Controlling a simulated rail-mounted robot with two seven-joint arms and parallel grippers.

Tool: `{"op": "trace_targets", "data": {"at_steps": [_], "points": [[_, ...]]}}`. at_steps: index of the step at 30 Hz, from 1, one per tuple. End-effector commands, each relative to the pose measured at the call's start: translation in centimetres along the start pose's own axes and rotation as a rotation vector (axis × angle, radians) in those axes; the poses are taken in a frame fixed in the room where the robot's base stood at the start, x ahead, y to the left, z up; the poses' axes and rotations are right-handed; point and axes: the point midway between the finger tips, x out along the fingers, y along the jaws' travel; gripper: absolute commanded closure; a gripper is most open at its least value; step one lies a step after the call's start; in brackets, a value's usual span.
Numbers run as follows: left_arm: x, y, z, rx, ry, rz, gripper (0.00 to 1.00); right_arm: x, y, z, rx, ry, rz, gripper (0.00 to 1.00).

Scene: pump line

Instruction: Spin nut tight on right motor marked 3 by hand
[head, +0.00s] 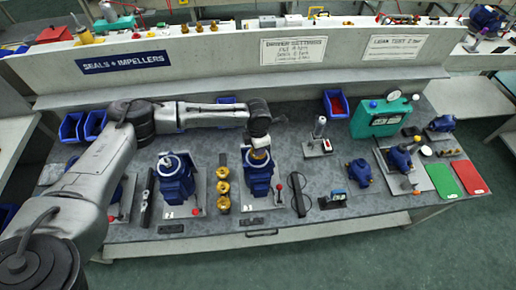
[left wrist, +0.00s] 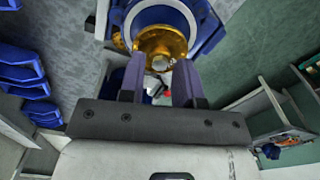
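The blue motor marked 3 (head: 258,183) stands upright on its plate on the bench, and its blue body also shows in the left wrist view (left wrist: 205,25). A brass nut (left wrist: 160,42) sits at the top of this motor; in the head view only a little brass shows under my gripper. My left gripper (head: 260,148) is over the motor's top. In the left wrist view its two fingers (left wrist: 159,62) are apart, with their tips at the near edge of the nut. I cannot tell whether they press on it. My right gripper is in neither view.
Another blue motor marked 2 (head: 175,178) stands to the left. A stand with several brass parts (head: 222,188) is between the two motors. A red-knobbed lever (head: 279,190) and a black bar (head: 298,195) are close on the right. A green tester (head: 378,117) stands further right.

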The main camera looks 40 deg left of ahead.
Motion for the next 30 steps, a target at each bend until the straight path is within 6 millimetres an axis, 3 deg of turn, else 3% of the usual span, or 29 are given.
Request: {"op": "trace_targets", "data": {"at_steps": [19,30], "points": [[-4.2,0.0,0.0,0.000,0.001,0.000,0.69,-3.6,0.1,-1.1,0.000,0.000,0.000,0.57],[-4.5,0.0,0.0,0.000,0.001,0.000,0.69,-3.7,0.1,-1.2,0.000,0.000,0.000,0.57]]}}
